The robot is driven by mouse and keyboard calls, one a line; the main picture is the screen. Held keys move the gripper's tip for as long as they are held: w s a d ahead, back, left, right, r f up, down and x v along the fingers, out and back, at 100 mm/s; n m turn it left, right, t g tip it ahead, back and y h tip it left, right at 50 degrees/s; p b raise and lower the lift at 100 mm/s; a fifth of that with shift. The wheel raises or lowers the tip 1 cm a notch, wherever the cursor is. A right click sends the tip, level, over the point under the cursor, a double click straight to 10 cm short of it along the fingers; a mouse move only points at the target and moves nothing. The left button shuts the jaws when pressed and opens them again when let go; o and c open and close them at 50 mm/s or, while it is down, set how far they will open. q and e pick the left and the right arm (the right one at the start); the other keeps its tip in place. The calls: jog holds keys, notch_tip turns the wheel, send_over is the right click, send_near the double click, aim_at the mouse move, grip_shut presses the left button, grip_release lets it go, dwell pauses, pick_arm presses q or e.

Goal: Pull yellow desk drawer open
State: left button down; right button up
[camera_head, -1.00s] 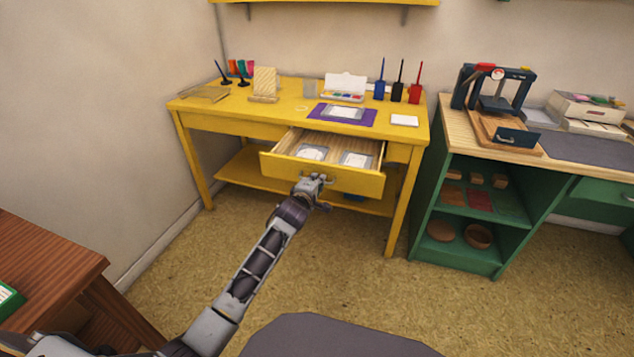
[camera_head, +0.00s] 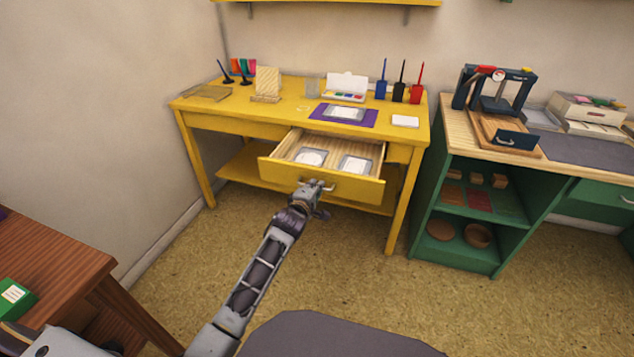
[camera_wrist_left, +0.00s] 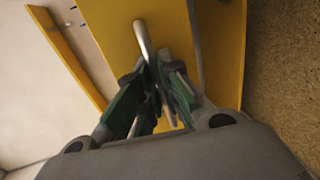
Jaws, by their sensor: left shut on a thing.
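The yellow desk (camera_head: 225,108) stands against the wall in the head view. Its drawer (camera_head: 345,188) is pulled out, and two flat grey-framed pads with pale tops, a left one (camera_head: 311,157) and a right one (camera_head: 355,165), lie inside. My left gripper (camera_head: 316,186) is at the drawer front, shut on the metal handle (camera_head: 322,186). In the left wrist view the handle (camera_wrist_left: 142,36) runs between the fingers of my left gripper (camera_wrist_left: 155,85), against the yellow drawer front (camera_wrist_left: 178,25). My right gripper is not in view.
The desk top holds a purple mat (camera_head: 369,118), a paint box (camera_head: 345,87) and several upright stamps. A green shelf unit (camera_head: 420,215) stands close on the right. A brown table (camera_head: 50,255) is at lower left. The floor before the drawer is open.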

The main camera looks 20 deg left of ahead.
pick_arm(q)
jog(key=shift+s, duration=0.15)
jog(key=c, duration=1.9)
grip_release()
jog(key=shift+f, duration=0.1)
jog(key=shift+o, duration=0.2)
jog(key=v, duration=1.2)
